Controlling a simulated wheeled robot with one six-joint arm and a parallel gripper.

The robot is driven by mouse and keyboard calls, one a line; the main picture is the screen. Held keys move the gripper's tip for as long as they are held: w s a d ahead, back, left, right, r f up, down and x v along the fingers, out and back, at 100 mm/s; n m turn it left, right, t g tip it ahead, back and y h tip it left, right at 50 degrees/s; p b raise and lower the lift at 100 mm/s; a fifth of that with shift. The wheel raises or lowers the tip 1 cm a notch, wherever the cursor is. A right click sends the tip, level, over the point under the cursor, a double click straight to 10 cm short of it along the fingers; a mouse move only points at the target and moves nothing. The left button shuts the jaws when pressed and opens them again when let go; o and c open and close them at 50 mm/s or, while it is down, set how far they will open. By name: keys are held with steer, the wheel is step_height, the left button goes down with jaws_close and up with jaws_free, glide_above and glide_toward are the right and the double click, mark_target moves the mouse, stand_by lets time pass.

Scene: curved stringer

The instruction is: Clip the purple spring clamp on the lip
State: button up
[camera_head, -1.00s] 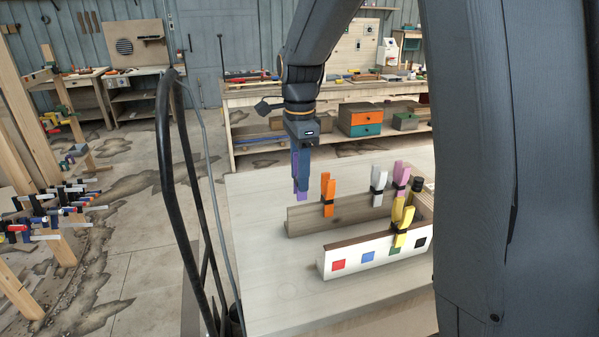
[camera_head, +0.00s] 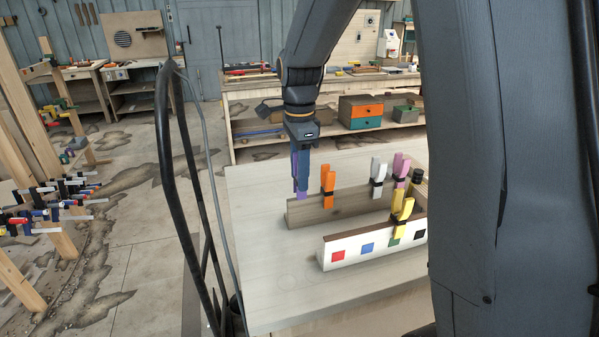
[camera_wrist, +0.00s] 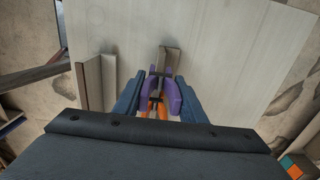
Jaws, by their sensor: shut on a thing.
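My gripper (camera_head: 300,170) points down above the left end of the rear wooden rail (camera_head: 345,207). It is shut on the purple spring clamp (camera_head: 298,193), which hangs upright beneath the fingers. In the wrist view the purple clamp (camera_wrist: 174,95) sits between my blue fingers, in line with the rail (camera_wrist: 170,58). I cannot tell whether its jaws touch the rail. The front stringer (camera_head: 345,258) is white with red, blue, green and black squares and a brown upper lip (camera_head: 345,239). A yellow clamp (camera_head: 401,218) sits on it near the green square.
An orange clamp (camera_head: 328,187) stands on the rail just right of my gripper. White (camera_head: 377,178) and pink (camera_head: 400,172) clamps stand farther right. The pale tabletop (camera_head: 270,275) is clear at left and in front. A black rail frame (camera_head: 168,170) stands left of the table.

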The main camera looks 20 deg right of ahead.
steer(key=shift+f, duration=0.2)
stand_by(0.3)
steer(key=shift+f+b, duration=0.35)
steer(key=shift+f, duration=0.6)
steer(key=shift+f, duration=0.15)
steer(key=shift+f, duration=0.5)
steer(key=shift+f, duration=0.1)
steer(key=shift+f, duration=0.4)
steer(key=o, duration=1.3)
steer(key=shift+o, duration=0.2)
